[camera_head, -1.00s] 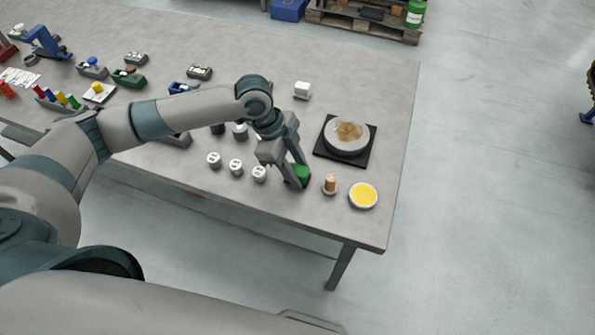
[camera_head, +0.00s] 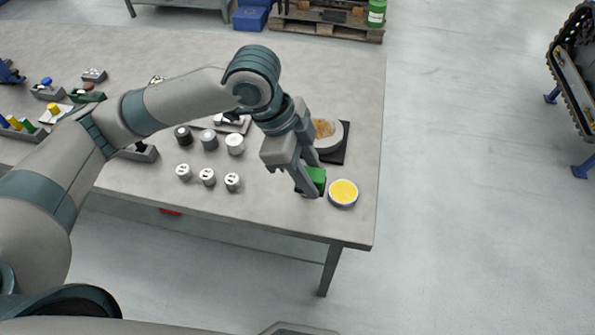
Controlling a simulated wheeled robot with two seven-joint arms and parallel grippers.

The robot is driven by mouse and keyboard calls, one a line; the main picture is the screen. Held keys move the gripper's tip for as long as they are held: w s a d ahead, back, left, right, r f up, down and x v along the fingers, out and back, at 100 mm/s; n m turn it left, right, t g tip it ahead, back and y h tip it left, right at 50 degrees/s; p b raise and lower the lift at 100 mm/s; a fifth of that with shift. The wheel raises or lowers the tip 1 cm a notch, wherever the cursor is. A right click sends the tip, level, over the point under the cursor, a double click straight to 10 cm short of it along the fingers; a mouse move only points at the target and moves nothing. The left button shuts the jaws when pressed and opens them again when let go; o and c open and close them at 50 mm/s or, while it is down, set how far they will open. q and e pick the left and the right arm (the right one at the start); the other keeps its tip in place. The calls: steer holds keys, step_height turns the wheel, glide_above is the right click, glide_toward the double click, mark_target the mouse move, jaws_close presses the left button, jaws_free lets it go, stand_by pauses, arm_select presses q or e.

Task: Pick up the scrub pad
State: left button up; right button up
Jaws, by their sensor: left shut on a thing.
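The scrub pad (camera_head: 317,178) is a green block near the right front of the grey table. My left gripper (camera_head: 312,186) points down and is shut on it, with the fingers hiding part of the pad. The pad appears close above the tabletop, but the exact gap cannot be told. It shows just left of a round dish with yellow contents (camera_head: 343,192). My right gripper is not in view.
A round pan with a brown patch (camera_head: 326,128) sits on a black square plate (camera_head: 340,157) behind the gripper. Several white-topped weights (camera_head: 207,176) and cylinders (camera_head: 209,139) stand to the left. The table's right edge is close by.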

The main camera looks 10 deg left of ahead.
arm_select(q)
steer(key=shift+s+d+r, duration=0.15)
steer(key=shift+d+r, duration=0.05)
steer(key=shift+d, duration=0.05)
